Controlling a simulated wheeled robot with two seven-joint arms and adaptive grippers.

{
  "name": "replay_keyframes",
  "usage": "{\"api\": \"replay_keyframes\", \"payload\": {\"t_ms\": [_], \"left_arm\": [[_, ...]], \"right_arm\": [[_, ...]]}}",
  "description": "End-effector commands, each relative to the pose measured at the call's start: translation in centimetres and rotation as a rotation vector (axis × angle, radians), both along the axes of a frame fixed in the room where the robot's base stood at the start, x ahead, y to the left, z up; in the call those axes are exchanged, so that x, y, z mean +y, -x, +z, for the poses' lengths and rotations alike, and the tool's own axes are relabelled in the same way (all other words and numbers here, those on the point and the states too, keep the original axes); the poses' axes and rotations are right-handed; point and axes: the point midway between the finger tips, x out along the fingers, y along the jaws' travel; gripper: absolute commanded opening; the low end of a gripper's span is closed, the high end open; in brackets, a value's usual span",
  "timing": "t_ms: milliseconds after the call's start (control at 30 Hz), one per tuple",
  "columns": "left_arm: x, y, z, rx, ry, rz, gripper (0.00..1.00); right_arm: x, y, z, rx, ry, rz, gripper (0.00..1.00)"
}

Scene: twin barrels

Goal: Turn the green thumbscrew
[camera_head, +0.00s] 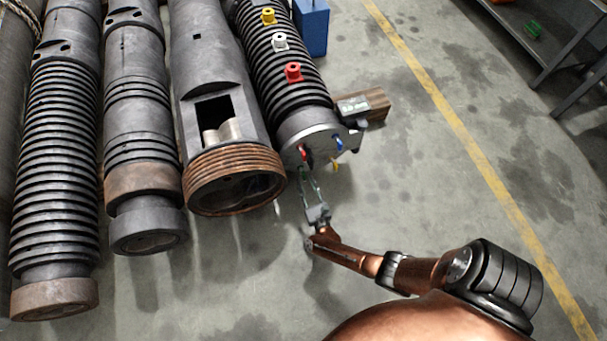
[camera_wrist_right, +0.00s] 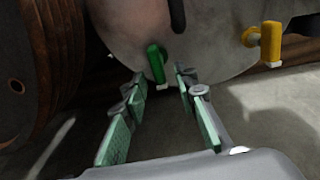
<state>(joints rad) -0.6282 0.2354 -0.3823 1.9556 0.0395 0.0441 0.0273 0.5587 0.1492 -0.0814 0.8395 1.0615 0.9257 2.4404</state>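In the right wrist view, the green thumbscrew (camera_wrist_right: 157,62) hangs on the lower part of a round grey end plate (camera_wrist_right: 205,55). My right gripper (camera_wrist_right: 161,80) is open, with a finger on either side of the thumbscrew's lower end and visible gaps to both. I cannot tell how deep the thumbscrew is between the tips. In the head view, my right gripper (camera_head: 308,177) reaches up to the lower edge of the end plate (camera_head: 318,142) of the ribbed barrel; the thumbscrew is too small to make out clearly there. My left gripper is not in view.
A yellow thumbscrew (camera_wrist_right: 268,42) sits right of the green one. Red (camera_head: 303,153) and blue (camera_head: 339,143) ones sit higher on the plate. A copper-rimmed barrel (camera_head: 237,180) is close on the left. A wooden block (camera_head: 376,105) lies to the right. The floor right of it is clear.

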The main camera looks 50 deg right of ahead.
Motion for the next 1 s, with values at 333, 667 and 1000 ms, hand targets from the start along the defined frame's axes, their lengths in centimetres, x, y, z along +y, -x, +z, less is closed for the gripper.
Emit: {"api": "replay_keyframes", "payload": {"t_ms": [333, 667, 1000], "left_arm": [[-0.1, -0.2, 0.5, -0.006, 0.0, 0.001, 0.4], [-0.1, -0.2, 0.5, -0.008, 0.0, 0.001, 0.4], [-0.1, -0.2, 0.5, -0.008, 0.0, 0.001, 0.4]], "right_arm": [[1.8, 2.9, 0.0, 0.001, -0.003, 0.001, 0.27], [2.3, 3.8, 0.0, 0.0, -0.001, 0.0, 0.27], [2.3, 3.8, 0.0, 0.0, -0.001, 0.0, 0.27]]}}
